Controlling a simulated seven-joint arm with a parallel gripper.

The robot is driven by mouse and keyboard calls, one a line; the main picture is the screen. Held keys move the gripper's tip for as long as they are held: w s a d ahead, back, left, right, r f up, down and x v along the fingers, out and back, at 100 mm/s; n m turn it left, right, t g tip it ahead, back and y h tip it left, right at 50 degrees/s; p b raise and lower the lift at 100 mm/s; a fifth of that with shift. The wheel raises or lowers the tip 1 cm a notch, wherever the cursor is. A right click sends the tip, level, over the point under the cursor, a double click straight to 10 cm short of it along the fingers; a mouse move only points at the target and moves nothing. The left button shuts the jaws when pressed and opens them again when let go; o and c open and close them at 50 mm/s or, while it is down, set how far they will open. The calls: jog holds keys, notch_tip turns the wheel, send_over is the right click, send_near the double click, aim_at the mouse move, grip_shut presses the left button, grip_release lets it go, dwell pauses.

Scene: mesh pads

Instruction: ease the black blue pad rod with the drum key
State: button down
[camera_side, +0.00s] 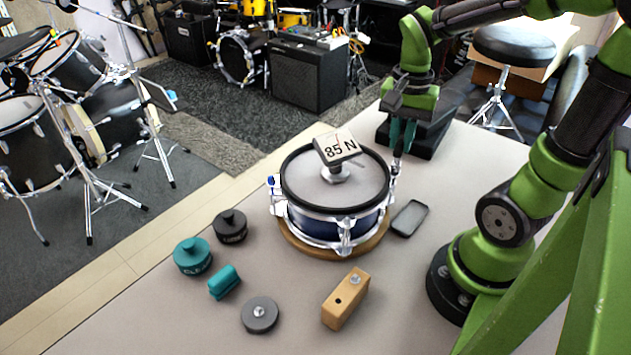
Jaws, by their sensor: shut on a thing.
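A snare drum (335,180) with a white head, black hoop and dark blue shell sits on a round wooden base (300,245). A tilted gauge sign reading "85 N" (337,147) stands on the head. My gripper (402,140) is above the drum's right rim, shut on a slim dark drum key (398,158) that points down at the lug there. I cannot tell whether the key is seated on the rod. A small blue mark (271,181) shows at the left rim. The rod under the key is too small to read its colours.
On the table left of and in front of the drum are a black round pot (230,226), a teal round pot (192,256), a teal block (225,282), a grey disc (260,315) and a wooden block (345,298). A dark flat slab (409,218) lies right of the drum.

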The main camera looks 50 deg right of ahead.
jog(key=n, duration=0.6)
jog(key=shift+n, duration=0.3)
jog(key=n, duration=0.4)
jog(key=shift+n, duration=0.3)
jog(key=n, duration=0.4)
jog(key=shift+n, duration=0.4)
jog(key=n, duration=0.5)
jog(key=shift+d, duration=0.1)
jog(key=shift+m, duration=0.8)
jog(key=shift+r, duration=1.55)
